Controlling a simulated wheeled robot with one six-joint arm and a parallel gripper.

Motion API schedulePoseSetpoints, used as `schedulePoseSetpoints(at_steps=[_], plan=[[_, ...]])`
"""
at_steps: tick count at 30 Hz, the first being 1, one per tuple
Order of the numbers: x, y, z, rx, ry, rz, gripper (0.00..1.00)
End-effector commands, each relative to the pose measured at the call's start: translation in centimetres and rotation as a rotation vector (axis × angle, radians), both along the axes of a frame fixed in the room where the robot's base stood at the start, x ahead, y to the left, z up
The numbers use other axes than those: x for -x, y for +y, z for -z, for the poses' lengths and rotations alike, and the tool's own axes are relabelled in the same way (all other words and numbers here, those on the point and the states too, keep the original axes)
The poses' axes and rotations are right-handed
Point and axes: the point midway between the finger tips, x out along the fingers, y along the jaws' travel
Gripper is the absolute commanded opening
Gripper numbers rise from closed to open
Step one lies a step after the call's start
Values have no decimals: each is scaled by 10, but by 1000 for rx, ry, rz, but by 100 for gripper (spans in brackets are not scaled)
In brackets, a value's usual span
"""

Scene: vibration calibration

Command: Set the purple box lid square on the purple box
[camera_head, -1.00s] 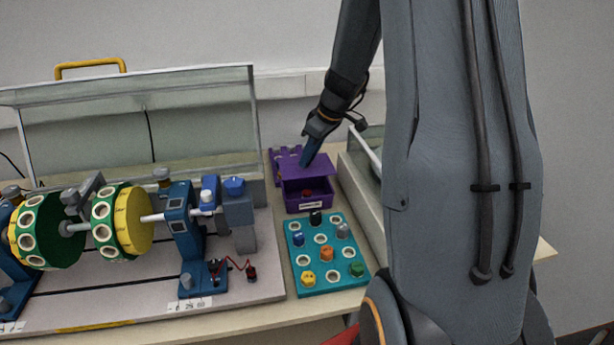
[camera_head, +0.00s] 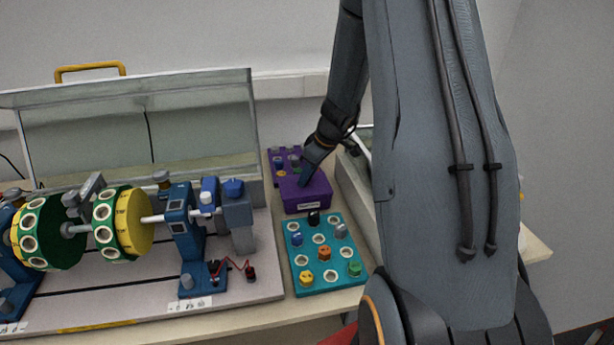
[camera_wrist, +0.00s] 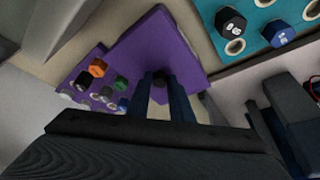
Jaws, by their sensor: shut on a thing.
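The purple box (camera_head: 307,206) stands on the table behind the teal tray, its labelled front facing the camera. The purple lid (camera_head: 314,188) lies over the box top and hides the inside. In the wrist view the lid (camera_wrist: 155,48) is a broad purple square with a dark knob (camera_wrist: 160,80). My gripper (camera_head: 304,182) is over the lid, and in the wrist view its two fingers (camera_wrist: 163,88) are shut on that knob. The lid looks close to level and roughly in line with the box; whether it is fully seated I cannot tell.
A teal tray (camera_head: 300,281) with several coloured knobs is in front of the box. A purple rack (camera_head: 273,156) with knobs is behind it. The rotor rig (camera_head: 180,230) stands to the left. A grey-walled case (camera_head: 352,178) is close on the right.

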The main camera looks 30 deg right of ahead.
Motion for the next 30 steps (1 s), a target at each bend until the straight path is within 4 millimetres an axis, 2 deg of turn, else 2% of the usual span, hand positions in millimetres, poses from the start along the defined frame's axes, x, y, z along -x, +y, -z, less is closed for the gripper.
schedulePoseSetpoints(at_steps=[9, 10, 12, 13, 23, 30], plan=[[0, 0, 6, 0, 0, 0, 0], [0, 0, 5, 0, 0, 0, 25], [0, 0, 5, 0, 0, 0, 36], [0, 0, 5, 0, 0, 0, 38], [0, 0, 4, 0, 0, 0, 38], [2, -3, -12, 2, -5, 1, 38]])
